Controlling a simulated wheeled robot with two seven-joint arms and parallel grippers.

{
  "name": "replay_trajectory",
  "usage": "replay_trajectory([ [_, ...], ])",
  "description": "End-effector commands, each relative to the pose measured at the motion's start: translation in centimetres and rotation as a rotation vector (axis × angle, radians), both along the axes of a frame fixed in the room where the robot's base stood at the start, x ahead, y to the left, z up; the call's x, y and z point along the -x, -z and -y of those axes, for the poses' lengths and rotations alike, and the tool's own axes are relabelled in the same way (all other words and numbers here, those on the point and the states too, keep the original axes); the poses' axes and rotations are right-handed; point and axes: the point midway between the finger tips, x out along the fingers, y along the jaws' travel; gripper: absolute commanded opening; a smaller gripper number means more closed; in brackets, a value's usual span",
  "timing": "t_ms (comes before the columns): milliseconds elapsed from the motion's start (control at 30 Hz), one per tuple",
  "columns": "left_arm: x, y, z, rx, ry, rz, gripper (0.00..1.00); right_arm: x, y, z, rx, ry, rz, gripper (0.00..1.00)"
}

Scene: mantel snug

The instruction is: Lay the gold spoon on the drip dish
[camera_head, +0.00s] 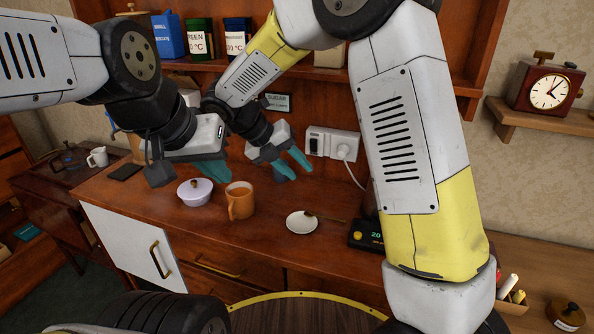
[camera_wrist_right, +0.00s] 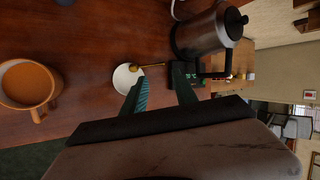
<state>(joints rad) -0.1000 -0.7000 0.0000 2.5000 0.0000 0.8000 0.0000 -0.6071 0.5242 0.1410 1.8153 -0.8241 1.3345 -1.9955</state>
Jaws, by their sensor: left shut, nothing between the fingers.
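The gold spoon (camera_head: 326,217) rests with one end over the rim of the small white drip dish (camera_head: 300,224), and its handle points right over the wooden counter. In the right wrist view the spoon (camera_wrist_right: 150,67) also overlaps the edge of the dish (camera_wrist_right: 124,80). My right gripper (camera_head: 294,168) is open and empty, above the counter behind the dish. In the right wrist view its teal fingers (camera_wrist_right: 160,78) are apart, with the spoon in view beyond them. My left gripper (camera_head: 218,172) is shut and empty, near the lidded bowl.
An orange mug (camera_head: 240,204) and a white lidded bowl (camera_head: 194,193) stand left of the dish. A black scale (camera_head: 366,236) is to its right, and a kettle (camera_wrist_right: 203,36) shows in the wrist view. A wall socket (camera_head: 333,144) has a cord. The counter before the dish is clear.

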Motion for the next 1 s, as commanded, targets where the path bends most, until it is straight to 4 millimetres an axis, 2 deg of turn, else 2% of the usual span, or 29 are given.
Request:
replay_trajectory([
  [133, 0.0, 0.0, 0.0, 0.000, 0.000, 0.000, 0.00, 0.0, -1.7, 0.0, -0.001, 0.000, 0.001, 0.34],
  [433, 0.0, 0.0, 0.0, 0.000, 0.000, 0.000, 0.00, 0.0, -2.0, 0.0, -0.002, 0.003, 0.001, 0.34],
  [567, 0.0, 0.0, 0.0, 0.000, 0.000, 0.000, 0.00, 0.5, -2.8, 1.3, -0.051, 0.086, 0.043, 0.34],
  [667, 0.0, 0.0, 0.0, 0.000, 0.000, 0.000, 0.00, 1.7, -4.2, 3.6, -0.161, 0.272, 0.131, 0.34],
  [767, 0.0, 0.0, 0.0, 0.000, 0.000, 0.000, 0.00, 3.7, -5.8, 6.5, -0.314, 0.552, 0.252, 0.34],
  [900, 0.0, 0.0, 0.0, 0.000, 0.000, 0.000, 0.00, 7.2, -7.6, 10.0, -0.534, 1.004, 0.418, 0.34],
  [1000, 0.0, 0.0, 0.0, 0.000, 0.000, 0.000, 0.00, 9.7, -8.5, 12.0, -0.682, 1.340, 0.522, 0.34],
])
